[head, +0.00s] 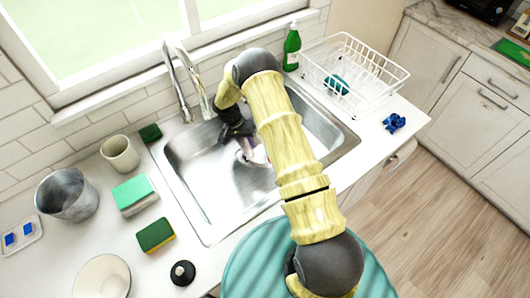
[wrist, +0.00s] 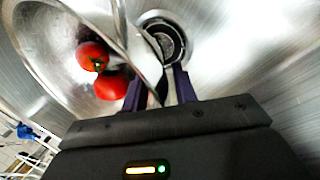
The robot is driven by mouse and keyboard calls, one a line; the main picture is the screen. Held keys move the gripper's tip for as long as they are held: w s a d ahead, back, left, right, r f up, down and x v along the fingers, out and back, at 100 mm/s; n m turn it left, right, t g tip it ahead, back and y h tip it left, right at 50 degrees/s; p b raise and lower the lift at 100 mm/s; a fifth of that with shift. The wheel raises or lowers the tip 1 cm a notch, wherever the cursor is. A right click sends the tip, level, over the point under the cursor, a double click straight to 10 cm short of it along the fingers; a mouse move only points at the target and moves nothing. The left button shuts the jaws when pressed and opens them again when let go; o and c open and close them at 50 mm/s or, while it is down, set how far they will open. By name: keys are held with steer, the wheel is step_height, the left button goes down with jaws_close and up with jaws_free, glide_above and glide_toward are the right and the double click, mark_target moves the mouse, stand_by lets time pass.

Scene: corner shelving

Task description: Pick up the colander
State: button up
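In the wrist view a shiny metal bowl, apparently the colander (wrist: 133,48), lies at the upper left in the sink. Its holes cannot be made out. Two red tomatoes (wrist: 92,56) appear within it. My gripper (wrist: 159,88) is open, its purple fingers apart on either side of the bowl's near rim. I cannot see contact between fingers and rim. In the head view my gripper (head: 246,150) reaches down into the steel sink (head: 195,165), and my arm hides most of what lies there.
The faucet (head: 178,85) stands behind my gripper. A dish rack (head: 355,75) and green bottle (head: 292,48) are at the right. Sponges (head: 156,235), a beige cup (head: 120,153) and a metal pot (head: 67,195) stand left of the sink. The drain (wrist: 165,42) is beyond the fingers.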

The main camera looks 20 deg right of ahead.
stand_by(0.4)
jaws_close()
steer(key=shift+r, duration=0.1)
step_height(320, 180, up, 10)
steer(key=b, duration=0.2)
steer(key=shift+b, duration=0.4)
stand_by(0.5)
